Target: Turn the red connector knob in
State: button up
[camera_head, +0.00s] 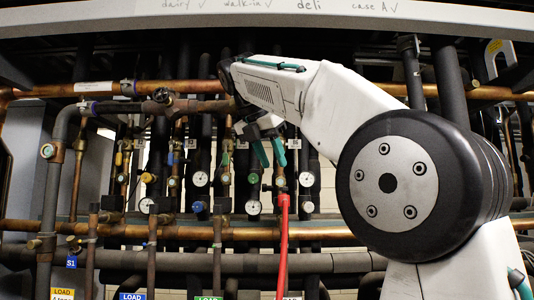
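A red hose (282,250) rises from the bottom edge, just right of centre, in the head view. Its thicker red top end (283,200), which looks like the red connector knob, meets a small fitting at the pipes. My gripper (270,154) hangs above and slightly left of this red end, with its teal fingers pointing down. The two fingers stand apart with a gap between them, and I see nothing held. The gripper looks clear of the red end, but the depth between them is hard to tell.
Several round gauges (253,207) and valves sit close around the red end. A copper pipe (190,234) runs across below. Dark vertical pipes stand behind. A blue-capped valve (198,207) is to the left. My arm covers the right side.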

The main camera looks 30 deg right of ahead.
jog(key=x, duration=0.7)
jog(key=shift+f, duration=0.2)
jog(key=shift+s+r+n+t, duration=0.15)
jog(key=shift+n+t, duration=0.25)
jog(key=shift+n, duration=0.2)
jog(key=c, duration=0.7)
